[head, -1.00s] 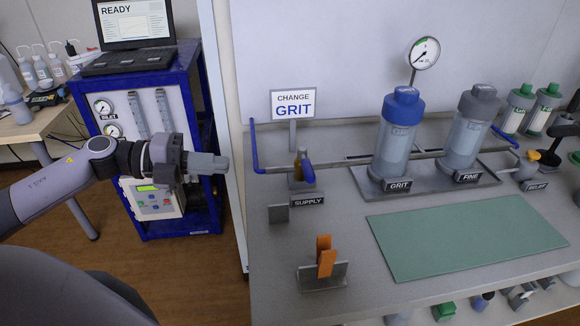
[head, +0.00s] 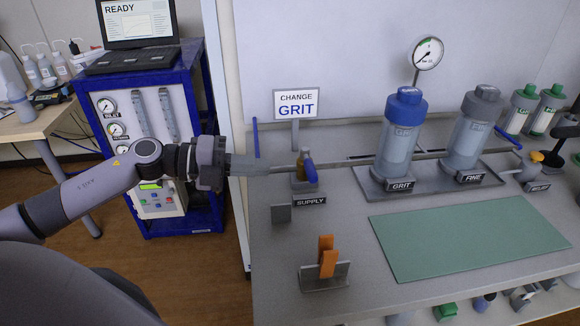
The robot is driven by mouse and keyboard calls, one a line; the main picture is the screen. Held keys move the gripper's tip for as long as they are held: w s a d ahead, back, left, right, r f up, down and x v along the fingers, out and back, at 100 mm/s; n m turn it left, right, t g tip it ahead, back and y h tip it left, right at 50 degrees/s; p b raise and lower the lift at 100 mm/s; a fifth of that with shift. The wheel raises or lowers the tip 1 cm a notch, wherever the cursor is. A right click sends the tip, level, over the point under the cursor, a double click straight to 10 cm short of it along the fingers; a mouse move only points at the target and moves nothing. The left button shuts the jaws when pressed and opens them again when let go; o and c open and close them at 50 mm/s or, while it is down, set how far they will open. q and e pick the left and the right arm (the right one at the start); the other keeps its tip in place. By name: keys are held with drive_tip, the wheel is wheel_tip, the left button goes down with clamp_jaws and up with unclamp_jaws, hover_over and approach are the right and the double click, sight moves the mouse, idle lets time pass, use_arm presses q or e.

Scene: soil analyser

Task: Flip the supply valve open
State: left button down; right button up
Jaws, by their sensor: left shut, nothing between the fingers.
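The supply valve (head: 300,172) sits on the pipe at the left of the bench, behind the black SUPPLY label (head: 310,201). The fingers hide part of the blue pipe end at the left. My right gripper is not in view.
The grit housing (head: 398,145) and fine housing (head: 470,140) stand on a tray right of the valve. A CHANGE GRIT sign (head: 296,104) stands behind it. An orange clip in a grey holder (head: 325,277) and a green mat (head: 465,238) lie in front.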

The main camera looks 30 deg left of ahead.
sight(309, 166)
use_arm(q)
drive_tip(key=shift+p+x, duration=0.6)
drive_tip(key=shift+x, duration=2.85)
